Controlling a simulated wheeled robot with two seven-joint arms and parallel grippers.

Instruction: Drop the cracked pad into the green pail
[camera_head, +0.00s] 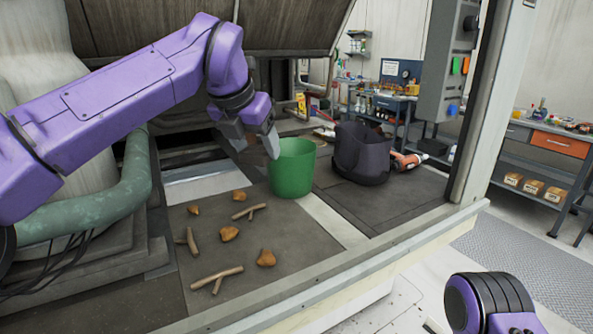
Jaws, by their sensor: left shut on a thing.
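The green pail (292,168) stands upright on the deck in the middle of the view. My left gripper (252,147) hangs fingers-down just left of the pail, around the height of its rim, with the right fingertip close to or over the rim's left side. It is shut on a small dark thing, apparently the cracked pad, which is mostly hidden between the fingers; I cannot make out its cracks. My right arm shows only as a purple link at the lower right; its gripper is out of view.
A dark open bag (361,155) stands right of the pail, with a bottle (408,160) beside it. Several sticks (217,274) and brown lumps (266,258) lie on the deck in front. A post (494,110) and a raised ledge (400,243) bound the deck at right and front.

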